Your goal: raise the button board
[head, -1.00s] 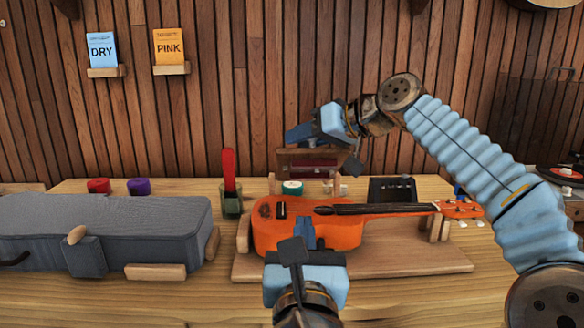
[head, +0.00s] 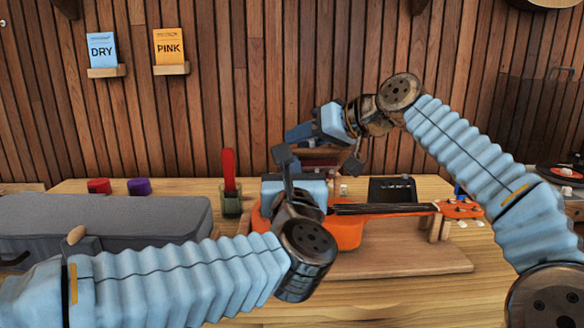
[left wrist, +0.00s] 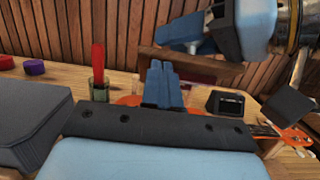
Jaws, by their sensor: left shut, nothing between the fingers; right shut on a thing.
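The button board, a brown and dark red board (head: 322,163), stands behind the ukulele and is largely hidden by my arms. Its dark red face also shows in the left wrist view (left wrist: 207,72). My right gripper (head: 297,134) reaches in from the right at its upper edge and is shut on it, though the contact itself is hard to see. My left gripper (left wrist: 160,68) is shut and empty, over the ukulele body and pointing toward the board. In the head view its fingers are hidden behind its own hand.
The orange ukulele (head: 348,234) lies on a wooden stand (head: 400,262). A grey case (head: 105,218) fills the left. A green cup (head: 231,203) with a red tool stands beside the ukulele. A black box (head: 392,190) is behind its neck.

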